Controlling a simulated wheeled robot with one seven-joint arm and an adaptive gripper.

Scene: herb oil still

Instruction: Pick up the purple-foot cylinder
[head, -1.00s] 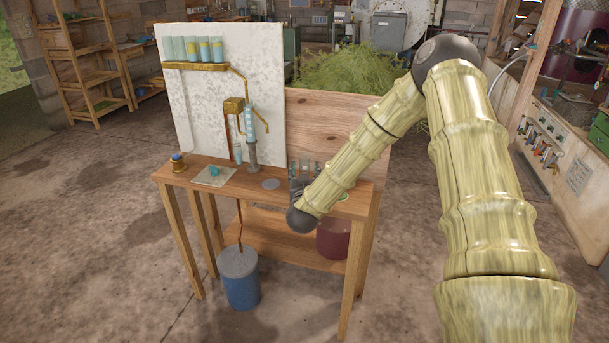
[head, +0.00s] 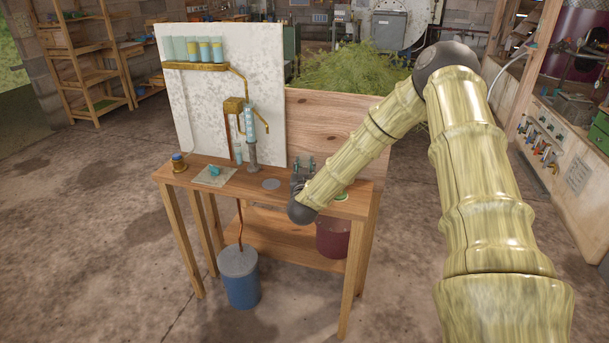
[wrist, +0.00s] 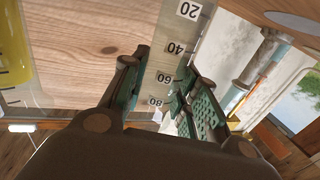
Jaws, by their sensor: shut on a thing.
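A clear graduated cylinder (wrist: 190,40) with white labels 20, 40, 60 and 80 stands out between my gripper's fingers in the wrist view. My gripper (wrist: 160,85) has green-padded fingers on either side of it and is shut on it near the 60 and 80 marks. Its foot is not clearly seen, so I cannot confirm the purple. In the head view my gripper (head: 304,163) is at the right part of the wooden bench, and my arm hides most of what it holds.
The wooden bench (head: 235,187) carries a still stand with a grey post (head: 252,155), a grey disc (head: 271,184) and a paper with a teal item (head: 214,171). A yellow-filled vessel (wrist: 14,45) is close at left in the wrist view. The backboard (head: 335,130) rises behind.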

